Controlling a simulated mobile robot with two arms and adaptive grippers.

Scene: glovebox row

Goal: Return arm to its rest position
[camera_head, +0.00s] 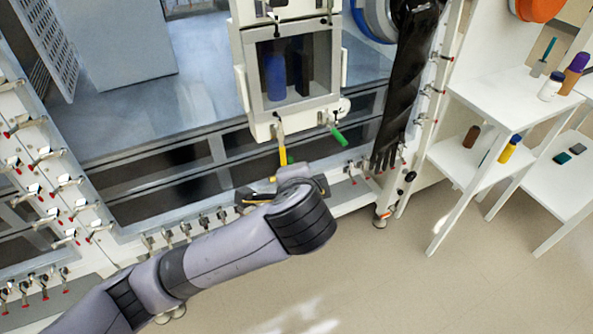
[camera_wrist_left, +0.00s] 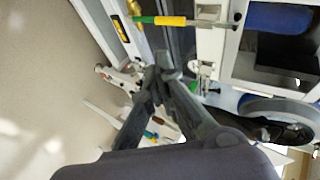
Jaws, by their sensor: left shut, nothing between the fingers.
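My left arm (camera_head: 215,262) reaches in from the lower left of the head view. Its left gripper (camera_wrist_left: 160,76) is shut and empty in the wrist view, with the dark fingertips together. In the head view the wrist largely hides the fingers, in front of the glovebox's lower frame. A yellow handle (camera_head: 283,150) hangs from the small box door just above the gripper. It also shows in the wrist view (camera_wrist_left: 172,21), apart from the fingertips. My right gripper is in neither view.
A green handle (camera_head: 338,136) sticks out to the right of the yellow one. A black glove (camera_head: 408,85) hangs beside the box door (camera_head: 292,75). White shelves (camera_head: 505,100) with bottles stand at the right. Clamps line the glovebox frame. The floor (camera_head: 400,290) at lower right is clear.

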